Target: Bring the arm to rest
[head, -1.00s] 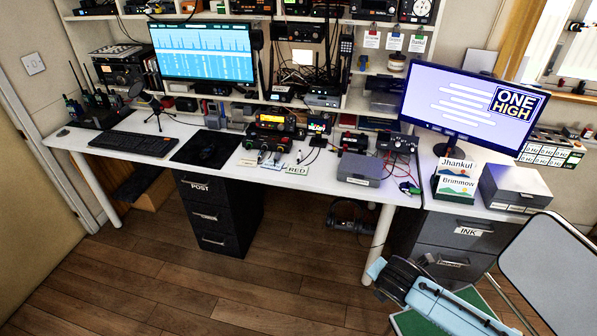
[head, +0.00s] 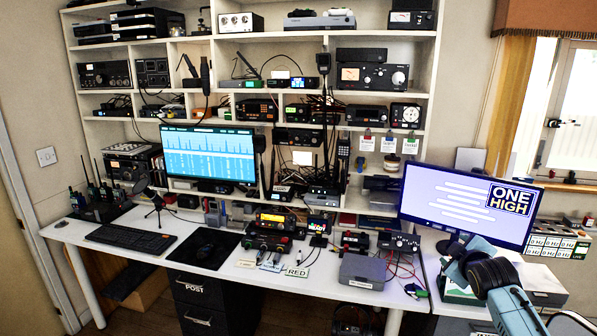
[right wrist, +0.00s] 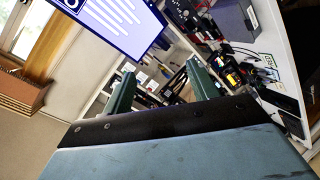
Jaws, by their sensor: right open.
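My right arm (head: 491,275) comes in at the lower right of the head view, in front of the right end of the desk, and partly hides the card box and grey box there. In the right wrist view my right gripper (right wrist: 160,84) has two green fingers set well apart, with nothing between them but the distant desk and shelves. It appears to hold nothing. My left gripper is in neither view.
The white desk (head: 130,235) carries a keyboard (head: 131,239), radios and a grey box (head: 362,271). The right monitor (head: 468,205) stands close behind my right arm. Shelves (head: 330,30) full of radios rise behind. A window is at the right.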

